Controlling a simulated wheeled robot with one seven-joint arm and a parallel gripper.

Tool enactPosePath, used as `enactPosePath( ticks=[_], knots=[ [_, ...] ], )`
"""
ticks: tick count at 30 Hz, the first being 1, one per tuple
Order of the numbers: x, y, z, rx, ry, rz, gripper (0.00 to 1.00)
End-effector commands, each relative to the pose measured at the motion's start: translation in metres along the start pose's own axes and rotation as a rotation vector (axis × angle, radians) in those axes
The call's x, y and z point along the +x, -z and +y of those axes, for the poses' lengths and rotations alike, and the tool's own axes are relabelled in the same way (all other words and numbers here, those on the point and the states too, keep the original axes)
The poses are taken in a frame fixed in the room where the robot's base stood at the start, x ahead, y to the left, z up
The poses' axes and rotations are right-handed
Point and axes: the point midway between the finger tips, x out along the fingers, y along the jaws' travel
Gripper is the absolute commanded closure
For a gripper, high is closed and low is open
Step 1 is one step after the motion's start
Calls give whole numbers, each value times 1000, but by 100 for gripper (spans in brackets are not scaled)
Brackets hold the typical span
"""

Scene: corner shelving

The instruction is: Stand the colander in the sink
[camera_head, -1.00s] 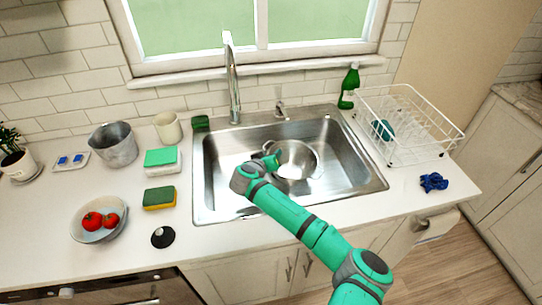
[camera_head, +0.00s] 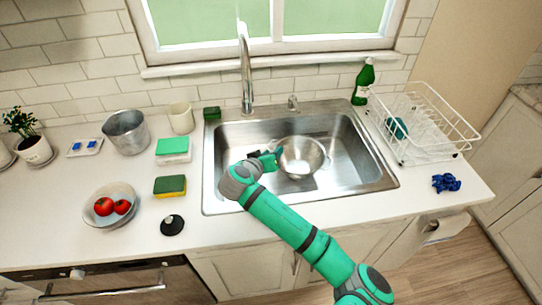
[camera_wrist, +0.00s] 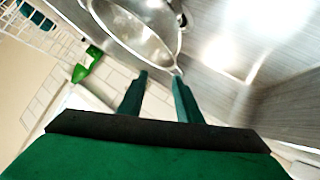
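The metal colander (camera_head: 304,157) is inside the steel sink (camera_head: 352,165), with its hollow side facing up in the head view. Whether it stands level cannot be told. My gripper (camera_head: 270,160) is low in the sink at the colander's left side. In the wrist view the colander (camera_wrist: 140,30) lies just beyond the fingertips. My gripper's fingers (camera_wrist: 160,76) are apart there, with nothing seen clasped between them. A pointed end of the colander comes close to the right finger; whether they touch cannot be told.
The tap (camera_head: 246,70) rises behind the sink. A white dish rack (camera_head: 440,148) and a green bottle (camera_head: 363,82) stand to the right. Sponges (camera_head: 170,186), a bowl of tomatoes (camera_head: 110,219) and a metal pot (camera_head: 126,132) are left. The sink's right part is free.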

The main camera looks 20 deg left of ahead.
Motion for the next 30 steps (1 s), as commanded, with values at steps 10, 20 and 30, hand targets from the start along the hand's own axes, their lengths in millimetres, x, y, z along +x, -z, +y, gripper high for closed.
enactPosePath(
  ticks=[10,20,30],
  knots=[
    [-20,-2,6,3,-8,-4,68],
    [-20,-2,5,2,-7,-3,68],
    [-21,0,1,7,7,3,68]
  ],
)
